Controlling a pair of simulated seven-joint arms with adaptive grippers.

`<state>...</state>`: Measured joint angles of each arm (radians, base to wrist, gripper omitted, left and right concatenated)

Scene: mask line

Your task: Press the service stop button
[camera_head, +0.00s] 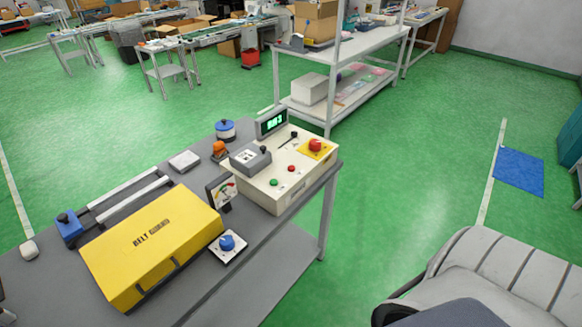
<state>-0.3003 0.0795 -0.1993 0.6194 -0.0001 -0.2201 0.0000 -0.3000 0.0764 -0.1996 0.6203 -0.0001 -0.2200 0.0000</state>
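A cream control box (262,196) stands at the right end of the grey bench. A red mushroom-shaped button (316,145) sits on a yellow square plate (326,153) at the box's right back corner. A small red button (292,168) and a small green button (273,183) are on the box's top nearer the front. No label marks any of them legibly as the service stop. Neither of my grippers shows, and nothing is seen touching the buttons.
A small display (272,122) and a grey box with a black knob (250,158) adjoin the panel. A yellow belt cover (150,250), a blue knob (227,242) and a gauge (222,192) are to the left. A grey padded shape fills the lower right; I cannot tell what it is.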

